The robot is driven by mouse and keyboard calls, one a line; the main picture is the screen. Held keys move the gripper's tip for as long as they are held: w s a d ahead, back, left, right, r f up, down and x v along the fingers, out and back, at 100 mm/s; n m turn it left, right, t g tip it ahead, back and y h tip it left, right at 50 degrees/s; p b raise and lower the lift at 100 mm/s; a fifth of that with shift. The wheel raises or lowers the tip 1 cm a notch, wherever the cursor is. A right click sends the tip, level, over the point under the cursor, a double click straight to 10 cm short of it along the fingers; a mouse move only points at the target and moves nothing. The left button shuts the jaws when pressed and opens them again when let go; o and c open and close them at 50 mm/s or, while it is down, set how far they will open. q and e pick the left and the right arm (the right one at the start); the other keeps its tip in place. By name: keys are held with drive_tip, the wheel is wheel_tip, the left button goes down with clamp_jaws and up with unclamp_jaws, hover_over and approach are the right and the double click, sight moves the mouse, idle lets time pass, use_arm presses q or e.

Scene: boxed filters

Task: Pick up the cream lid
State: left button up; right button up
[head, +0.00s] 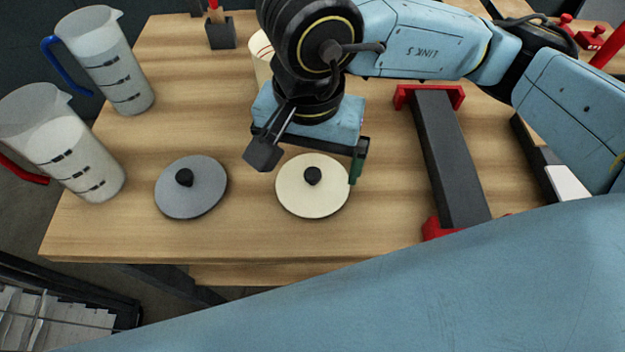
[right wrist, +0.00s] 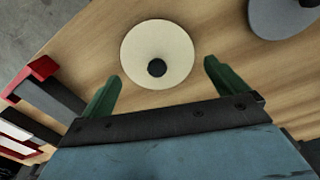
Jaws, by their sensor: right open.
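The cream lid (head: 312,197) is a flat round disc with a black knob, lying on the wooden table near its front edge. It also shows in the right wrist view (right wrist: 157,45), with its knob nearest the gripper side. My right gripper (head: 312,165) is open and empty, above and just behind the lid. In the right wrist view its two green fingers (right wrist: 160,82) stand wide apart, with the knob between and slightly beyond them. My left gripper is not in view.
A grey lid (head: 200,196) with a black knob lies left of the cream one. Two measuring jugs (head: 62,145) (head: 112,62) stand at the left. A dark bar with red ends (head: 446,155) lies to the right. A cream container (head: 259,58) stands partly hidden behind my right arm.

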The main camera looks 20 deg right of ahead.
sight(313, 171)
drive_tip(key=f, duration=0.3)
drive_tip(key=shift+d, duration=0.3)
drive_tip(key=shift+f+b, duration=0.3)
drive_tip(key=shift+f, duration=0.25)
drive_tip(key=c, duration=0.6)
drive_tip(key=shift+o, duration=0.2)
drive_tip(key=shift+r, duration=0.25)
wheel_tip(313, 171, up, 10)
drive_tip(key=shift+f+p, duration=0.2)
drive_tip(key=shift+p, duration=0.75)
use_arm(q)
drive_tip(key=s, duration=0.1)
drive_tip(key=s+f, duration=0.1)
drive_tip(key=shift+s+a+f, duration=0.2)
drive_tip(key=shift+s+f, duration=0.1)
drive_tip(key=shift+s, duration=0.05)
